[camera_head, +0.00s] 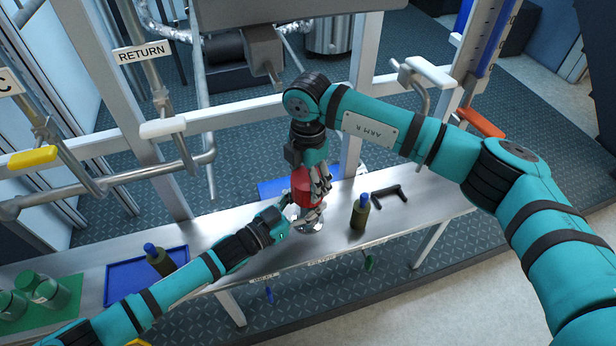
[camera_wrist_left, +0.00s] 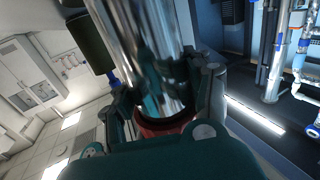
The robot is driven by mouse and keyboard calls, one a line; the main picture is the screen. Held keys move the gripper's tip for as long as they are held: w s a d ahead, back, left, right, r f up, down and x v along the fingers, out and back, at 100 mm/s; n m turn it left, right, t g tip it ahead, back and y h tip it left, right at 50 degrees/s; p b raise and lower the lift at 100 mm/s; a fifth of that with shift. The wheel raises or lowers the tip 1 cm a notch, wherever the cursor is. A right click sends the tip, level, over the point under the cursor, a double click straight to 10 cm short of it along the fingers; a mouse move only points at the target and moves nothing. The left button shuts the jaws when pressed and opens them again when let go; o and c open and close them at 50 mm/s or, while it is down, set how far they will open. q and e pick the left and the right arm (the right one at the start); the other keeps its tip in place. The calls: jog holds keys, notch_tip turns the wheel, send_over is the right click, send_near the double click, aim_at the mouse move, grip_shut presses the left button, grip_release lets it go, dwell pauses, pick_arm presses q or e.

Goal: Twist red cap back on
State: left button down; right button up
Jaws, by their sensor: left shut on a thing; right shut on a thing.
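The red cap (camera_head: 302,187) is at the top of a shiny metal vessel (camera_head: 308,222) on the steel bench. My right gripper (camera_head: 318,190) points down from above and is shut on the red cap. My left gripper (camera_head: 286,222) comes in low from the left and is shut on the vessel's side. In the left wrist view the metal cylinder (camera_wrist_left: 143,45) lies between my left fingers, with the red cap (camera_wrist_left: 165,126) at its end. My fingers partly hide the cap, and I cannot tell how far it is seated.
A dark bottle with a blue cap (camera_head: 360,212) and a black bracket (camera_head: 389,197) stand right of the vessel. A similar bottle (camera_head: 158,261) stands in a blue tray (camera_head: 119,287) at left, near green-capped bottles (camera_head: 45,290). Pipes and a frame post (camera_head: 140,125) rise behind the bench.

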jog(key=shift+f, duration=0.3)
